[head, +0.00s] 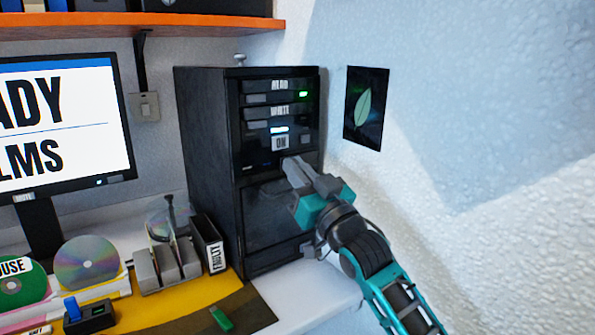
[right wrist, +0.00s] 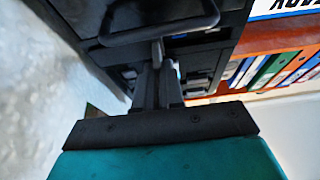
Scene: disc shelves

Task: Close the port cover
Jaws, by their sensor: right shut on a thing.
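The black computer tower (head: 208,160) stands against the wall, its front facing right. Its upper front has drive slots marked READ and WRITE and a button marked ON. Below them is a dark glossy panel, which I take for the port cover (head: 268,215); how far it stands open is hard to tell. My right gripper (head: 298,172) is at the tower front, just below the ON button, by the panel's upper edge. In the right wrist view its fingers (right wrist: 160,72) are close together against the dark front, shut on a part of the cover that they mostly hide. My left gripper is out of view.
A monitor (head: 60,130) stands left of the tower. Discs in a rack (head: 88,262), a holder marked FAULTY (head: 207,245) and a green stick (head: 222,318) lie in front on the desk. The textured wall with a leaf picture (head: 365,108) is close on the right.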

